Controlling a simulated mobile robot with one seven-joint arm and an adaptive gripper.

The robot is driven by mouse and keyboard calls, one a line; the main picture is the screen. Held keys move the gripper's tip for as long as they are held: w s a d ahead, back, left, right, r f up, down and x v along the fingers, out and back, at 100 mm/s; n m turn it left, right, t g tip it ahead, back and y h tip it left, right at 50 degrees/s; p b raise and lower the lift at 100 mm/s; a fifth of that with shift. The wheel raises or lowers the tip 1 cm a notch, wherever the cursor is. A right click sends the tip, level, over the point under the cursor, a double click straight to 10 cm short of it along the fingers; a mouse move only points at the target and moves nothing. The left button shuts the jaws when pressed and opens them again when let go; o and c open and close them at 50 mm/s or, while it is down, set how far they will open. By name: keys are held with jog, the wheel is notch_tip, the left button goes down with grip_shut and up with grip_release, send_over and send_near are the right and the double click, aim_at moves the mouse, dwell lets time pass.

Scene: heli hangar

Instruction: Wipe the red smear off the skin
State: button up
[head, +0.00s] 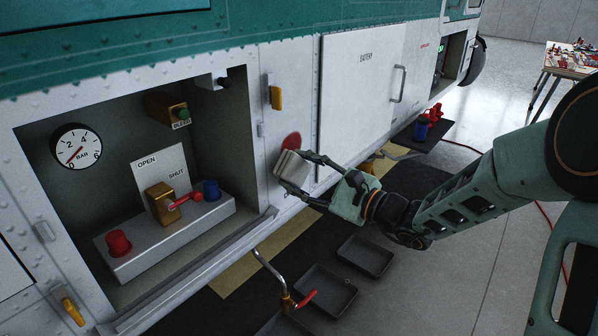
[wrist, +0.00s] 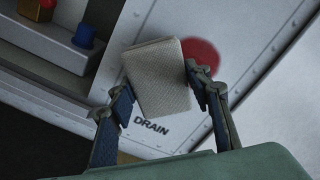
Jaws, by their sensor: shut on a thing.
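The red smear (head: 291,141) is a round red patch on the white helicopter skin, between the open valve bay and the battery door. My gripper (head: 305,173) is shut on a pale grey wiping pad (head: 289,167) just below the smear. In the wrist view the pad (wrist: 158,80) sits between the two fingers of my gripper (wrist: 155,92), tilted. The smear (wrist: 203,57) shows to the right of the pad, partly covered by the pad and the right finger. I cannot tell whether the pad touches the skin.
The open bay holds a gauge (head: 76,146), a brass valve with a red lever (head: 180,201), and red and blue caps. A drain pipe with a red handle (head: 306,298) sticks out below. Black trays (head: 328,290) lie on the floor. The battery door (head: 345,100) is closed.

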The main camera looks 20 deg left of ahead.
aim_at(299, 161)
jog(key=shift+b+x, duration=0.35)
jog(key=shift+x, duration=0.6)
jog(key=shift+w, duration=0.1)
jog(key=shift+w+d, duration=0.4)
jog(key=shift+w, duration=0.4)
jog(key=shift+w+d, duration=0.45)
jog(key=shift+w, duration=0.35)
jog(key=shift+s+a+b, duration=0.5)
jog(key=shift+s+b, duration=0.4)
jog(key=shift+b, duration=0.05)
jog(key=shift+s+a+b, duration=0.45)
jog(key=shift+s+b, duration=0.45)
jog(key=shift+b, duration=0.05)
jog(key=shift+d+r+p, duration=0.1)
jog(key=shift+r+p, duration=0.95)
jog(key=shift+r, duration=0.45)
jog(key=shift+w+d+f, duration=0.1)
jog(key=shift+w+d, duration=0.4)
jog(key=shift+w, duration=0.7)
jog(key=shift+w+d+r, duration=0.1)
jog(key=shift+w+d, duration=0.35)
jog(key=shift+w, duration=0.75)
jog(key=shift+w+d+f, duration=0.1)
jog(key=shift+w+d, duration=0.4)
jog(key=shift+w, duration=0.7)
jog(key=shift+a, duration=0.1)
